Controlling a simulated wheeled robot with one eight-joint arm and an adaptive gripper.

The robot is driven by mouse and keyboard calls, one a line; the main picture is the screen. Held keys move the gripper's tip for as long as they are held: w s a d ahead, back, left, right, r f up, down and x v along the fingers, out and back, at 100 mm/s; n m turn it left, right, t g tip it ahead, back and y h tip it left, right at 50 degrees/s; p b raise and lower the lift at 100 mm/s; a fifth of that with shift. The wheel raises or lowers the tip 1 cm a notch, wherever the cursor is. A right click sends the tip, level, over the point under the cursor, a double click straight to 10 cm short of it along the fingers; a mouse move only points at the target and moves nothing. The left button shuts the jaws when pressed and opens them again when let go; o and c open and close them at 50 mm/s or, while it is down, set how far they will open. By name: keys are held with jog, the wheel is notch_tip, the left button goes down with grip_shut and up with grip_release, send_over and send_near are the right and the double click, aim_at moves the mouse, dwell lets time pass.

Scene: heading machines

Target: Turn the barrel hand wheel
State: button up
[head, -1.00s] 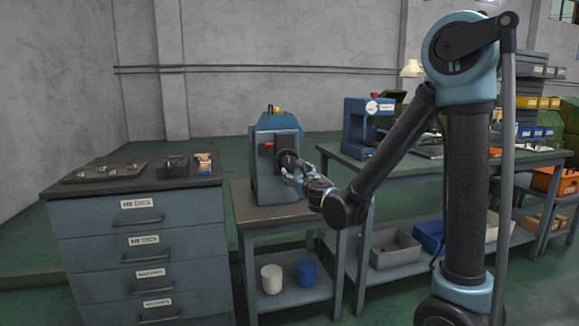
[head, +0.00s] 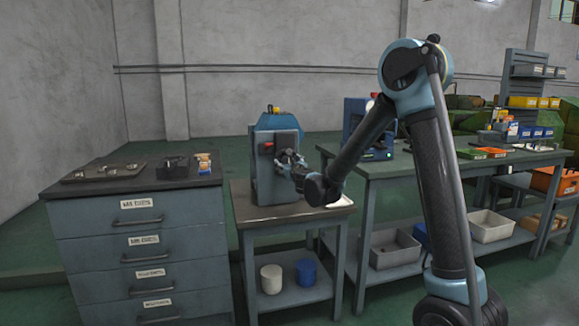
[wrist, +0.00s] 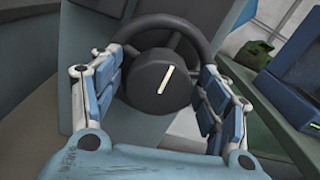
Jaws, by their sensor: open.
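The barrel hand wheel is a dark round wheel (wrist: 198,37) with a thick hub (wrist: 157,83) that bears a pale line, tilted slightly from upright. It sits on the front of the blue-grey machine (head: 266,180), and in the head view my gripper mostly hides it. My gripper (wrist: 160,95) is open, one finger on each side of the hub, with the wheel rim behind. I cannot tell whether the fingers touch the hub or rim. In the head view my gripper (head: 287,160) is at the machine's front face.
The machine stands on a small table (head: 240,208). A drawer cabinet (head: 130,225) is at the left, and a long workbench (head: 420,168) is at the right. A red button (head: 267,146) is on the machine. A white tub (head: 271,279) and a blue tub (head: 306,272) are on the lower shelf.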

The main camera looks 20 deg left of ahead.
jog(key=shift+w, duration=0.1)
jog(key=c, duration=1.1)
jog(key=shift+o, duration=0.2)
